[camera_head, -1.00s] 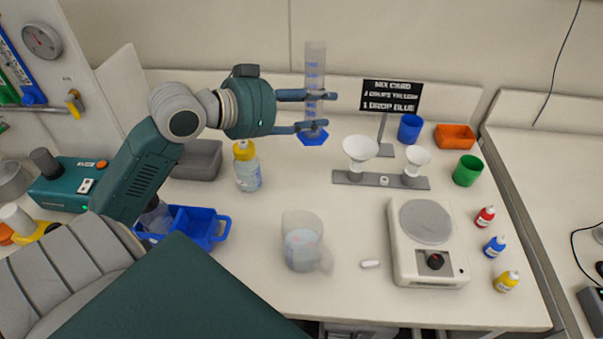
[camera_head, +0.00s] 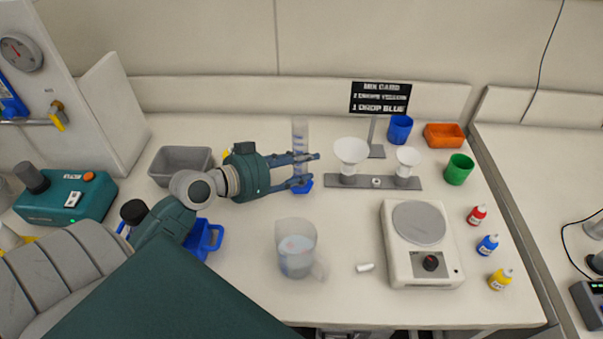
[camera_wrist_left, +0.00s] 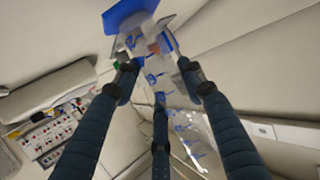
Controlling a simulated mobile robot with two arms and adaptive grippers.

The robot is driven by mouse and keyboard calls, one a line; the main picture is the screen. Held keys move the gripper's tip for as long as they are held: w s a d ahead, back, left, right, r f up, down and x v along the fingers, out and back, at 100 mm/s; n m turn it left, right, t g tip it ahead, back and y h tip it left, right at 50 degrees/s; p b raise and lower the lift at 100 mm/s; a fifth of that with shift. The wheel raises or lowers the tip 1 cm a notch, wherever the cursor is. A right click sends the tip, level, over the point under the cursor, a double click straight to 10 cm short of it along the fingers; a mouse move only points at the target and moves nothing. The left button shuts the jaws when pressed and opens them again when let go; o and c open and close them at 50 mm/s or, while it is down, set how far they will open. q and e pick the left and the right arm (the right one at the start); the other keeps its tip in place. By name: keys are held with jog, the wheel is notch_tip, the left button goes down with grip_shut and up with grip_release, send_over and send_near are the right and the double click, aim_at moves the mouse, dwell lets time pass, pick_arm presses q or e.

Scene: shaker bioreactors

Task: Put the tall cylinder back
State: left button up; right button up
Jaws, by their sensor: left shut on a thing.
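The tall cylinder (camera_head: 300,136) is clear with a blue foot and stands upright at the back middle of the bench in the head view. My left gripper (camera_head: 308,170) comes in from the left and is shut around its lower part, just above the foot. I cannot tell whether the foot touches the bench. In the left wrist view, the cylinder (camera_wrist_left: 180,120) with blue marks lies between the fingers, its blue foot (camera_wrist_left: 132,14) at the top. My right gripper is not in view.
A funnel rack (camera_head: 330,181) stands close to the cylinder's right. A beaker (camera_head: 296,250) with liquid is in front. A grey bin (camera_head: 180,163) and blue caddy (camera_head: 205,238) are left. The balance (camera_head: 422,245) and dropper bottles are right. Bench between cylinder and beaker is clear.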

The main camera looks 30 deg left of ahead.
pick_arm(q)
notch_tip(320, 180, down, 3)
jog(key=shift+r, duration=0.1)
jog(key=shift+f, duration=0.5)
jog(key=o, duration=0.8)
jog(key=shift+f, duration=0.15)
jog(key=o, duration=0.5)
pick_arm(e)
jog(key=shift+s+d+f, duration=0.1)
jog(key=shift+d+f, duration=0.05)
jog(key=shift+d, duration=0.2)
